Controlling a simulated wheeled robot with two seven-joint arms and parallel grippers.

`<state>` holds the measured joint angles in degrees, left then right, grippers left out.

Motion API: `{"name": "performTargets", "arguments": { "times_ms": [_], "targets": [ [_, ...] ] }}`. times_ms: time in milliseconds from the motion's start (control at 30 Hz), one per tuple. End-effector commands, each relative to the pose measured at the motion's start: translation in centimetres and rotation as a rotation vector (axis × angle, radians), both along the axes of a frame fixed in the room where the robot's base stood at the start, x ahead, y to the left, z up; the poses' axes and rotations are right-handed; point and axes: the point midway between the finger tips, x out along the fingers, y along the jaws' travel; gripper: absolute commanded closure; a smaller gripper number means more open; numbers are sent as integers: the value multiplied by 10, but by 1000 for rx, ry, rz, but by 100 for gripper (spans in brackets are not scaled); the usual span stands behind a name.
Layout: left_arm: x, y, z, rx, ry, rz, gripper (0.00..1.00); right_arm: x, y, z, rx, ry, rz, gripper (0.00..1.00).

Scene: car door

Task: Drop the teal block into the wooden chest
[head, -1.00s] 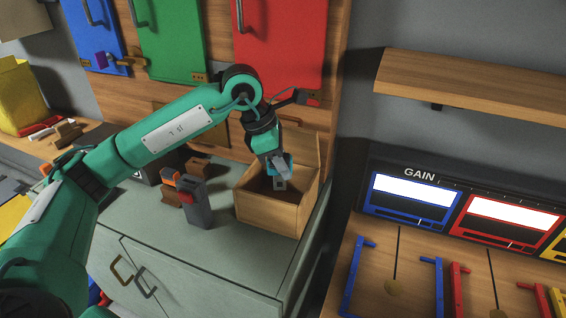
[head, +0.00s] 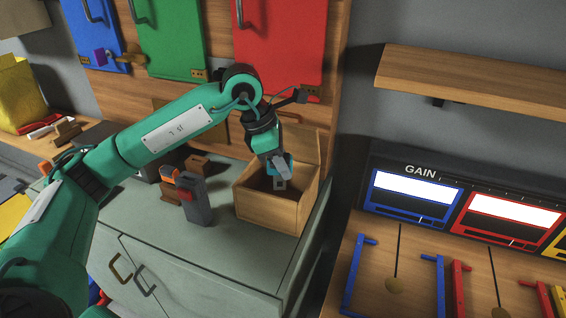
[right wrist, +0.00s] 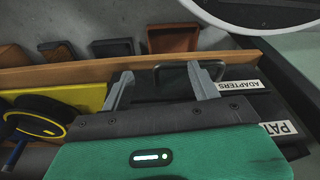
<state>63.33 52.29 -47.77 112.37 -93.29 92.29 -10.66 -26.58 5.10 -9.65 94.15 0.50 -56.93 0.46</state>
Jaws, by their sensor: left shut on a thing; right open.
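The wooden chest (head: 268,211) stands open on the grey-green cabinet in the head view, its lid (head: 300,145) raised at the back. My left gripper (head: 281,183) points down over the chest's opening, with its tips at about the level of the rim. It is shut on the teal block (head: 287,165), of which only a small part shows beside the fingers. The rest of the block is hidden by the gripper. My right gripper (right wrist: 160,85) shows in the right wrist view with its two fingers apart and nothing between them.
A dark grey device with a red patch (head: 193,198) stands left of the chest on the cabinet top (head: 225,245). A wooden shelf (head: 470,80) juts out at the right. Below the right gripper lie black cases with an ADAPTERS label (right wrist: 240,84).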

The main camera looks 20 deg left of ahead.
Motion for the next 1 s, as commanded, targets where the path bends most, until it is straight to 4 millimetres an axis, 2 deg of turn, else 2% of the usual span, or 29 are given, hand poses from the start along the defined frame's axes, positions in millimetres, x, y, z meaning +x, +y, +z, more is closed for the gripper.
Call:
{"name": "performTargets", "arguments": {
  "times_ms": [400, 433, 533, 933, 1000],
  "targets": [
    [0, 0, -3, 0, 0, 0, 100, 8, 2, 14, 4, -13, -2, 38],
    [0, 0, -3, 0, 0, 0, 73, 8, 2, 14, 4, -13, -2, 38],
    [0, 0, -3, 0, 0, 0, 55, 7, 2, 13, 3, -10, -3, 38],
    [0, 0, 0, 0, 0, 0, 55, 2, 1, 11, 3, -4, -2, 38],
    [0, 0, 3, 0, 0, 0, 55, -2, 0, 1, -1, 3, 2, 38]
  ]
}}
